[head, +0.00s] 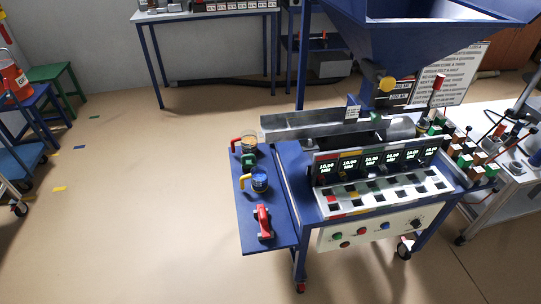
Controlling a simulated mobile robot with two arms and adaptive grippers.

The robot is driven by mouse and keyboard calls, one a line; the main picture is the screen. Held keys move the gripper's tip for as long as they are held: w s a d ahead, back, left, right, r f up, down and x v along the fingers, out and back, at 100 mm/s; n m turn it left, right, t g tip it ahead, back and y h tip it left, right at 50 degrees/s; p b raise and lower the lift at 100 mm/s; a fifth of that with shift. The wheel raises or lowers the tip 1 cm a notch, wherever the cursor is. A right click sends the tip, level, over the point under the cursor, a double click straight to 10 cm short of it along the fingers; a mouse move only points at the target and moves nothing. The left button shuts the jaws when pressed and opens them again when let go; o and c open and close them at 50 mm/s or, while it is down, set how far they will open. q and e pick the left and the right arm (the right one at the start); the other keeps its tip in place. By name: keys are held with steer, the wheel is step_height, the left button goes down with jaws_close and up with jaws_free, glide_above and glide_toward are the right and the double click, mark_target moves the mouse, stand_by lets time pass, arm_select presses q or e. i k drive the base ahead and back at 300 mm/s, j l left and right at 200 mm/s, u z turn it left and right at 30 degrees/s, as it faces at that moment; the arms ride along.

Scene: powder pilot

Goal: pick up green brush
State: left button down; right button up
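A small green object (249,160) lies on the blue side shelf (265,240) of the blue machine, between two cups. It may be the green brush, but it is too small and partly hidden to tell its shape. More small green pieces (436,127) show among mixed coloured items at the machine's right side. None is clearly a brush. Neither of my grippers is in view.
The shelf also holds a red-handled cup (248,143), a yellow-handled cup (259,182) and a red tool (263,221). The machine's display panel (375,165) stands right of the shelf. The floor (150,200) left of the shelf is clear.

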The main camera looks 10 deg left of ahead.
mark_target(247, 165)
steer(key=i+j+z, duration=0.1)
steer(key=j, duration=0.3)
steer(key=i+j, duration=0.2)
steer(key=j, duration=0.15)
steer(key=i+j+z, duration=0.15)
steer(key=j, duration=0.25)
steer(key=i+j+z, duration=0.1)
steer(key=j, duration=0.3)
steer(key=i+j+z, duration=0.1)
steer(key=j, duration=0.3)
steer(key=i+j, duration=0.15)
steer(key=j, duration=0.3)
steer(key=z, duration=0.05)
